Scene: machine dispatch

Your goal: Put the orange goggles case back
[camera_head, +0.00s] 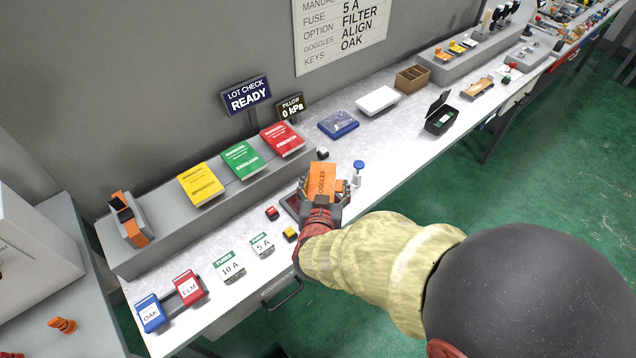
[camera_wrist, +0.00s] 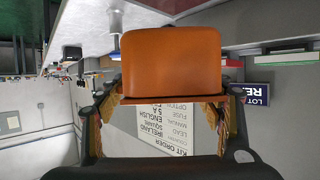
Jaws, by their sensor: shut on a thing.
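The orange goggles case (camera_head: 322,180), lettered GOGGLES, is in my gripper (camera_head: 325,190) above the white bench near its front edge. In the wrist view the orange case (camera_wrist: 171,60) fills the upper middle, between the fingers of my gripper (camera_wrist: 168,105). The gripper is shut on it. Part of the case is hidden behind the fingers. An orange-and-dark item (camera_head: 128,218) stands at the left end of the grey ledge; I cannot tell exactly what it is.
Yellow (camera_head: 201,184), green (camera_head: 244,160) and red (camera_head: 282,140) manuals lie on the grey ledge (camera_head: 165,240). Fuse boxes (camera_head: 229,266) and OAK (camera_head: 150,313) and ELM (camera_head: 188,287) boxes stand left. A blue-topped item (camera_head: 358,170) is close right of my gripper.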

